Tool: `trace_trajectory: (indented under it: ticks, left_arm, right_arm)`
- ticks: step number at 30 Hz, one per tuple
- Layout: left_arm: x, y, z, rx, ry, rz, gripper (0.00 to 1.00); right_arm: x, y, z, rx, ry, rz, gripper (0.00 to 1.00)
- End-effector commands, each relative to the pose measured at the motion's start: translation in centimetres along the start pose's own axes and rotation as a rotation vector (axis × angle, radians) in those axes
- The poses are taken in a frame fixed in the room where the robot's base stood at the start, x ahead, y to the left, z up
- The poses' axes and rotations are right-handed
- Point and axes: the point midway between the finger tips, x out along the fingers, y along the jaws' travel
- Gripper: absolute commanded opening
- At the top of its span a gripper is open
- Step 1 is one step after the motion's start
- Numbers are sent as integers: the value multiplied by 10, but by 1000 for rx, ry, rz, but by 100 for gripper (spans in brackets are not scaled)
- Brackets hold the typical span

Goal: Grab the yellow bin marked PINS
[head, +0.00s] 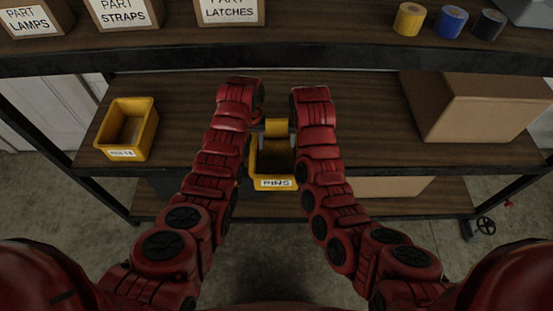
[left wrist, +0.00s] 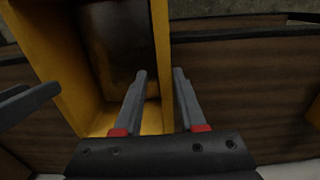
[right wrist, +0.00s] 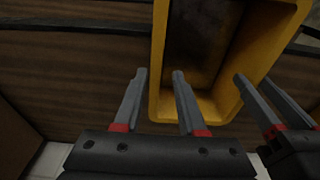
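The yellow bin marked PINS (head: 275,183) is between my two arms in the head view, its labelled front overlapping the shelf's front edge. My left gripper (head: 258,127) is at the bin's left side, mostly hidden by my arm. In the left wrist view its open fingers (left wrist: 160,100) straddle a side wall of the bin (left wrist: 161,45), one inside and one outside. My right gripper (right wrist: 158,100) is open in the right wrist view, with the opposite wall of the bin (right wrist: 158,60) between its fingers. The bin's inside looks empty where visible.
Another yellow bin (head: 142,140) with a hard-to-read label stands left on the same wooden shelf (head: 350,120). A cardboard box (head: 475,112) stands at the right. The upper shelf (head: 330,45) above holds labelled part boxes and tape rolls. Shelf beside the bin is clear.

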Motion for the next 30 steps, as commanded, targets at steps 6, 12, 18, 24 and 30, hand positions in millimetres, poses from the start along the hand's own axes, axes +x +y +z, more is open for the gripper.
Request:
trace_trajectory:
  ticks: [6,12,18,24,30]
  left_arm:
    - [30,0,0,0,-4,-1,40]
    - [49,0,-1,0,-1,0,40]
    - [58,0,-1,1,3,0,40]
    - [62,0,0,1,1,0,40]
    - [62,0,0,0,1,0,40]
  right_arm:
    - [43,0,0,-2,-2,1,40]
    - [71,0,-1,-2,-1,2,40]
    - [86,0,-1,0,0,1,40]
    - [89,0,-1,2,2,-1,40]
    - [89,0,-1,1,2,-1,40]
